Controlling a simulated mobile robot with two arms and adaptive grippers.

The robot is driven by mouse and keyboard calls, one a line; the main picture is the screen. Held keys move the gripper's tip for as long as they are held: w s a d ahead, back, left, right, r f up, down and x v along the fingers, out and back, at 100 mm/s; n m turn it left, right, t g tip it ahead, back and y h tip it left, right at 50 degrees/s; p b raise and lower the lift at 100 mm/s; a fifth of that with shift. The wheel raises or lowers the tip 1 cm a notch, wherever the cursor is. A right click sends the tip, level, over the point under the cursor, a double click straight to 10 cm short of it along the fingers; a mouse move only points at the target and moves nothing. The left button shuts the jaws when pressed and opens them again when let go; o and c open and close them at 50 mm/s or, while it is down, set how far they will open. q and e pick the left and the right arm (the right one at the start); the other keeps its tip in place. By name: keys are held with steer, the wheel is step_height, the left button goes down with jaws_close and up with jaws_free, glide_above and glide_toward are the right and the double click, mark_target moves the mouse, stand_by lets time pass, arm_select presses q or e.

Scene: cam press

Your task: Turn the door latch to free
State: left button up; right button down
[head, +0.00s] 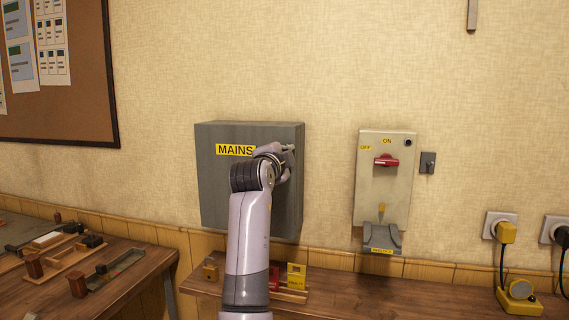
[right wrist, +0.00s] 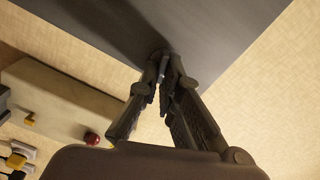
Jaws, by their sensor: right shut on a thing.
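The grey metal box (head: 222,185) with the yellow MAINS label (head: 233,150) hangs on the wall, its door closed. My right arm reaches up in front of it. My right gripper (head: 287,158) is at the right part of the door, partly hidden behind my wrist. In the right wrist view its fingers (right wrist: 163,70) are close together, shut on the small dark door latch (right wrist: 158,55) on the box's dark face. The fingers hide most of the latch, so its turn angle cannot be told. My left gripper is not in view.
Right of the box is a pale switch unit (head: 372,190) with a red handle (head: 386,160). Below are a wooden bench (head: 390,292) with a small rack of tags (head: 291,294), and a yellow plug (head: 506,232) in a socket. The wall between box and switch unit is clear.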

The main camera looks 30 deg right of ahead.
steer(key=shift+m+b, duration=0.5)
steer(key=shift+m, duration=1.2)
steer(key=shift+r, duration=0.1)
steer(key=c, duration=1.8)
jaws_free()
steer(key=shift+d+f, duration=0.1)
steer(key=shift+f, duration=0.1)
